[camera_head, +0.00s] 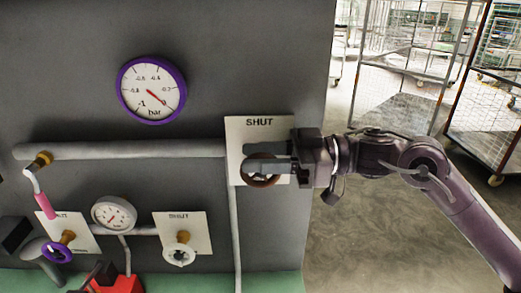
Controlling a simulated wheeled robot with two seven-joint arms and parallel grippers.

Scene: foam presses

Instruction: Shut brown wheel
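The brown wheel (263,182) sits on the front of a white plate marked SHUT (260,125), at the right part of the dark grey panel. My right gripper (252,157) comes in from the right, its fingers pointing left across the plate and the wheel. The fingers are apart, one near the wheel's top edge and one across its middle. They hide the upper part of the wheel. I cannot tell whether they touch the rim.
A purple-rimmed gauge (151,90) is above a grey pipe (130,150). Lower left are a pink-handled lever (45,206), a small gauge (114,214), a purple wheel (57,252) and a white wheel (179,255). Wire cages (415,45) stand behind at the right.

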